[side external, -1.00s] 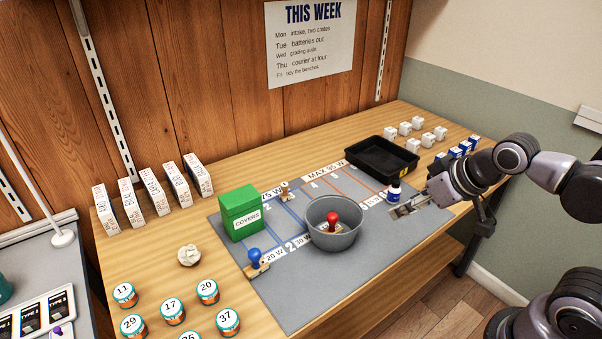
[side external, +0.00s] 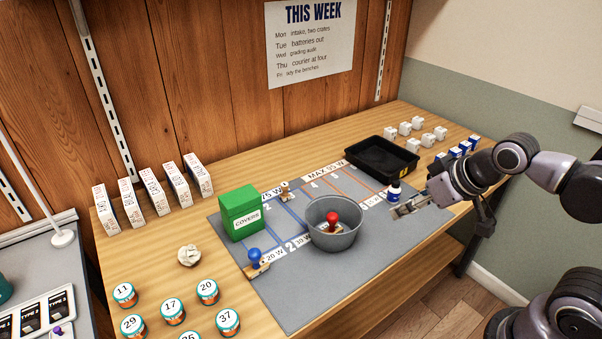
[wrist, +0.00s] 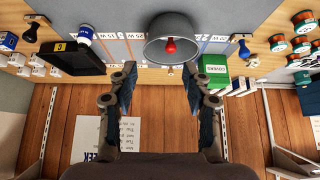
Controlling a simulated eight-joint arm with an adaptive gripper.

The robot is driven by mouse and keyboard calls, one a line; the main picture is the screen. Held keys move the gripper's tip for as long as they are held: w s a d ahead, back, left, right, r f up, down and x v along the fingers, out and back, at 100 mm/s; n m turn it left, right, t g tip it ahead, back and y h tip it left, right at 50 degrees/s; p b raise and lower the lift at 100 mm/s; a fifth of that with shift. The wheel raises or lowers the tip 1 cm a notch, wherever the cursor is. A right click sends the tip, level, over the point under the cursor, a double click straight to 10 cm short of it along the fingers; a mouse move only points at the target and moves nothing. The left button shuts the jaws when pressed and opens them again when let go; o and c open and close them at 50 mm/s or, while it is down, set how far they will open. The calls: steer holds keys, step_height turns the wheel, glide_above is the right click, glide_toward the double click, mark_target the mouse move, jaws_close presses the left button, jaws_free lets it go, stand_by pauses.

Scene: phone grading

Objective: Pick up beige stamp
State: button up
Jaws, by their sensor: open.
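The beige stamp (side external: 285,191), small with a pale knob, stands on the grey mat behind the grey bowl and right of the green box. In the wrist view a small pale piece just below the bowl looks like this stamp (wrist: 170,70), partly hidden by the bowl. My gripper (side external: 398,211) is open and empty, above the mat's right part beside the small white bottle, well right of the stamp. The wrist view shows its two fingers (wrist: 158,82) spread apart with nothing between them.
The grey bowl (side external: 334,240) holds a red-knobbed stamp (side external: 332,219). A green covers box (side external: 240,214), blue stamp (side external: 256,260), black tray (side external: 372,165) and white bottle (side external: 393,190) stand around it. The mat's front (side external: 300,290) is clear.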

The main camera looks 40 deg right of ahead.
steer(key=w+r+m+g, duration=0.15)
steer(key=w+r, duration=0.35)
steer(key=w, duration=0.5)
steer(key=m+g+h, duration=0.3)
steer(key=m, duration=0.5)
glide_above(284, 185)
steer(key=s+a, duration=0.2)
step_height(284, 185, down, 14)
steer(key=r, duration=0.1)
steer(key=x, duration=1)
steer(key=shift+a+f, duration=0.1)
steer(key=shift+f, duration=0.1)
steer(key=shift+c, duration=0.3)
jaws_close()
